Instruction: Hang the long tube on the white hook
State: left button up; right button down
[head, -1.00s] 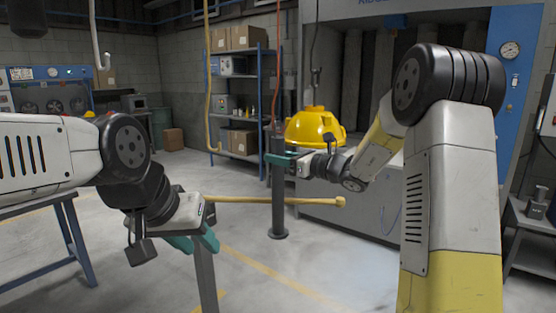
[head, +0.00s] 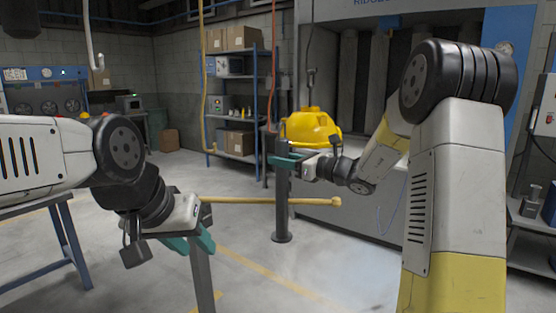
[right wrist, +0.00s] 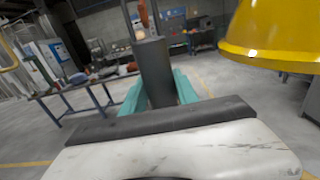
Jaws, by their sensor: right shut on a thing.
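The long tube (head: 281,200) is a dark grey upright cylinder with a round flange at its lower end. My right gripper (head: 287,160) is shut around its upper part. In the right wrist view the tube (right wrist: 152,72) stands between the teal fingers (right wrist: 160,98). Whether the flange clears the floor is hard to tell. The white hook (head: 97,60) hangs at the upper left, well apart from the tube. My left gripper (head: 190,243) is low at the left with its fingers apart, in front of a grey post; I see nothing held in it.
A yellow rod (head: 270,200) runs level from near the grey post (head: 203,280), across the view in front of the tube. A yellow hood (head: 312,127) hangs behind my right gripper. An orange line (head: 273,70) and a yellow hook (head: 202,90) hang nearby.

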jog(key=shift+s+d, duration=0.25)
jog(key=shift+d, duration=0.05)
jog(key=v, duration=1)
jog(key=shift+r, duration=0.25)
dwell(1.2)
